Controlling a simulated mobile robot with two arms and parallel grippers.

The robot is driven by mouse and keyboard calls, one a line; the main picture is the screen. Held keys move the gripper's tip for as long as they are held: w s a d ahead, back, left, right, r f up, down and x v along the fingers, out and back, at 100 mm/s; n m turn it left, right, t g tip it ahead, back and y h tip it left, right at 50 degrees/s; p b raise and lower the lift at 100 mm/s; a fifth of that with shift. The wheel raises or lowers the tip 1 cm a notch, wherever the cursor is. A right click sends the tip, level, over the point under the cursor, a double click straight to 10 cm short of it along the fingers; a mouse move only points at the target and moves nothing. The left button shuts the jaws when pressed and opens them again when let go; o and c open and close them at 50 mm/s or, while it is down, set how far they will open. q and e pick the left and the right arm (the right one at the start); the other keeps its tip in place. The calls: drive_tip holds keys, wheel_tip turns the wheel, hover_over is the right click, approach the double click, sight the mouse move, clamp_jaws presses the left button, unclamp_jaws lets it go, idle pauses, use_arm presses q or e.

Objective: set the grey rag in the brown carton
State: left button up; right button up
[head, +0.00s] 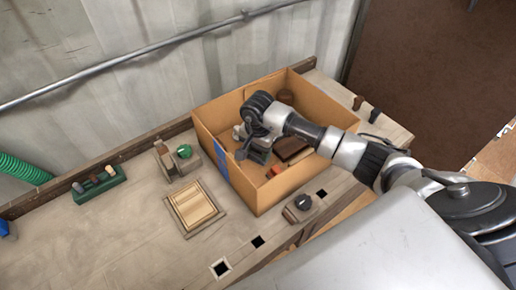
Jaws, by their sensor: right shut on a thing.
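The brown carton (292,186) stands open on the workbench, with blue tape on its left corner. My right arm reaches over its right wall, and my right gripper (243,147) points down inside the carton's left part. The gripper is shut on the grey rag, which seems to be the grey thing (259,155) just under and beside the fingers. The arm hides part of it, and I cannot tell whether it touches the carton's floor. My left gripper is not in view.
The carton also holds a brown block (291,148), a dark round thing (285,96) and a small red-orange thing (276,171). On the bench (110,235) are a slatted wooden board (193,205), a green tray (99,186) and a vise-like block with a green ball (184,151). The bench's left front is clear.

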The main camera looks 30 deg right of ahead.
drive_tip(key=shift+f, duration=0.15)
drive_tip(key=o, duration=0.9)
drive_tip(key=shift+r, duration=0.2)
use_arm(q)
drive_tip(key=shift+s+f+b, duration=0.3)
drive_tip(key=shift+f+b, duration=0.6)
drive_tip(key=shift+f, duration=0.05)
use_arm(e)
wheel_tip(320, 180, up, 12)
